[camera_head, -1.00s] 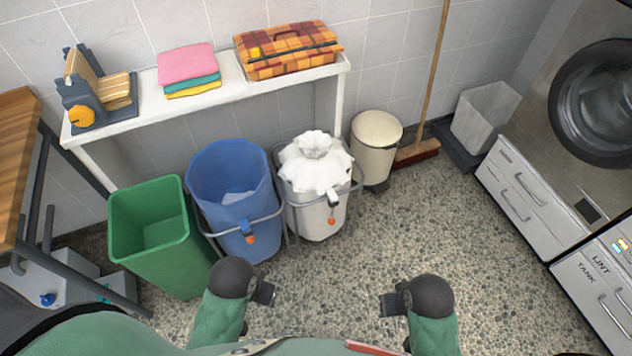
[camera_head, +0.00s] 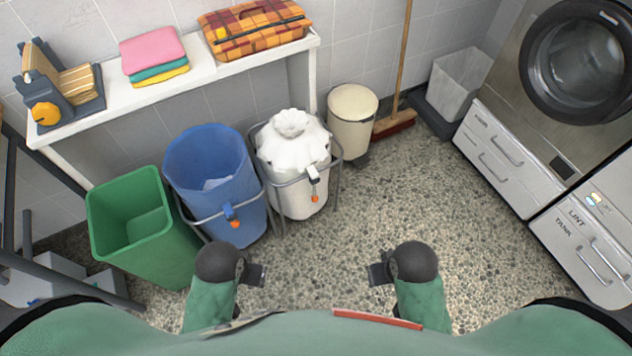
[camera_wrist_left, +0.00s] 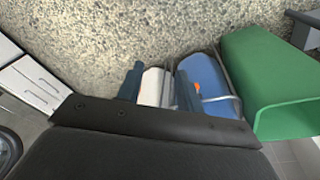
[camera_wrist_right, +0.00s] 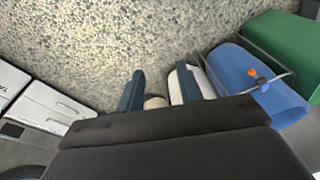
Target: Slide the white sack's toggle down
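The white sack (camera_head: 291,148) sits bunched in a metal-framed holder, its gathered top puffed above the rim. Its toggle (camera_head: 314,173) hangs on the front, pale and dark, with an orange end (camera_head: 315,198) below it. My left gripper (camera_head: 258,275) is in front of the blue sack, over the floor, with nothing in it. My right gripper (camera_head: 379,272) is to the right, apart from the sack. In the wrist views the left fingers (camera_wrist_left: 158,88) and right fingers (camera_wrist_right: 160,90) stand apart, both empty. The sack shows partly in both wrist views.
A blue sack (camera_head: 208,165) with its own toggle stands left of the white one, and a green bin (camera_head: 130,222) further left. A cream bin (camera_head: 352,115) and a broom (camera_head: 395,122) stand to the right. A white shelf (camera_head: 190,78) runs behind. The speckled floor (camera_head: 430,190) is clear.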

